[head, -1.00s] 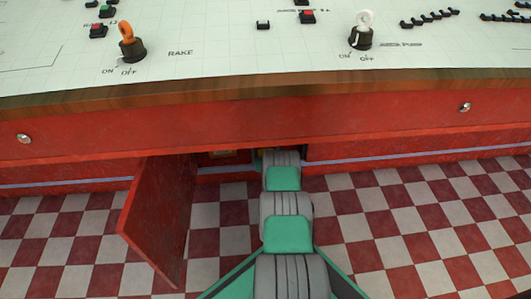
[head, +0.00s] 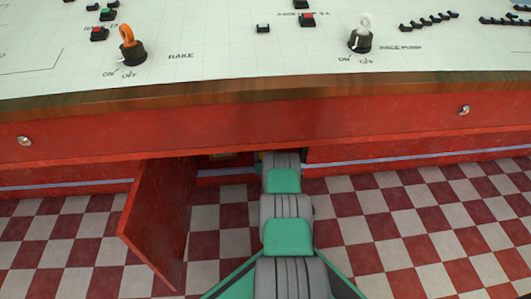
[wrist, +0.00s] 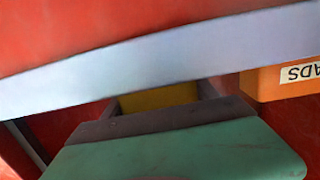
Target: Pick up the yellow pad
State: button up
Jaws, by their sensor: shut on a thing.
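The yellow pad (wrist: 160,97) shows in the wrist view as a small yellow patch just beyond the green and grey body of my gripper. My gripper (wrist: 161,100) is shut on it, with a grey finger at each side of the patch. Most of the pad is hidden by my gripper and by a pale bluish strip across the view. In the head view my arm reaches under the red counter into an open compartment, and my gripper and the pad are hidden there.
An orange box (wrist: 285,83) with a white label reading "ADS", upside down, is close at the right in the wrist view. An open red door (head: 160,215) stands left of my arm. The counter edge (head: 400,88) hangs above it. Checkered floor lies on both sides.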

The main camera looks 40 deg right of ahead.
jog(key=shift+s+a, duration=0.35)
jog(key=shift+s, duration=0.2)
jog(key=o, duration=1.4)
jog(key=p+v, duration=0.4)
jog(key=v, duration=0.3)
jog(key=shift+s+a+p, duration=0.25)
jog(key=shift+s+p, duration=0.05)
jog(key=shift+p, duration=0.1)
